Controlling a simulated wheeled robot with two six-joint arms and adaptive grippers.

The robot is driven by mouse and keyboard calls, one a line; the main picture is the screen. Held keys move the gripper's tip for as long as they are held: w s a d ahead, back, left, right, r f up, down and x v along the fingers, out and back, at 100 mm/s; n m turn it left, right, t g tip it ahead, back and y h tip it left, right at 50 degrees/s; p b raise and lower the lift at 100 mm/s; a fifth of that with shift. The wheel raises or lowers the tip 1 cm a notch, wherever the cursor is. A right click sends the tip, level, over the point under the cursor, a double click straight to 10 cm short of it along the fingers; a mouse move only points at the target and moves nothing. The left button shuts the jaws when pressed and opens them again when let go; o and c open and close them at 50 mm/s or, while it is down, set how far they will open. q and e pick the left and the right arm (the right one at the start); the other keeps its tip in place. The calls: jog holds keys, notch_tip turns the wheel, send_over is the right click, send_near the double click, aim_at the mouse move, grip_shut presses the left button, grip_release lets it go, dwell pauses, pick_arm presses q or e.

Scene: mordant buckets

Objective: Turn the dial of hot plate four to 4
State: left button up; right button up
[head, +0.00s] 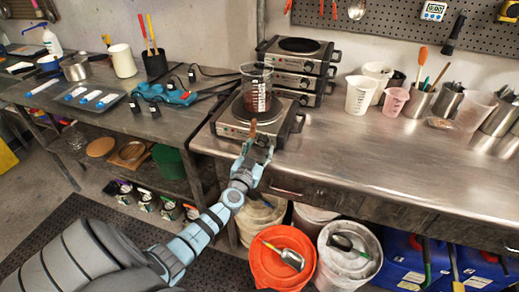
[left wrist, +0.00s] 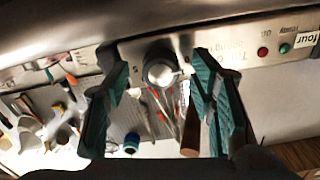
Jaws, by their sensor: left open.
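Hot plate four (head: 232,122), a steel box with a dark top, stands at the left front edge of the right-hand bench. Its front panel fills the top of the left wrist view, with a "four" label (left wrist: 306,39) at the right. Its round silver dial (left wrist: 160,72) has a pale mark on its right side; I cannot read the setting. My left gripper (head: 256,145) is open in front of the panel. In the left wrist view its two teal fingers (left wrist: 157,62) stand either side of the dial; contact is unclear. My right gripper is out of view.
A glass beaker (head: 256,88) with dark contents stands on hot plate four. More hot plates (head: 298,67) are stacked behind it. A white jug (head: 360,95) and other cups stand to the right. An orange bucket (head: 280,262) is below. The bench front at right is clear.

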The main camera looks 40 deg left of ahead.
pick_arm(q)
jog(key=shift+c, duration=0.4)
jog(key=c, duration=1.1)
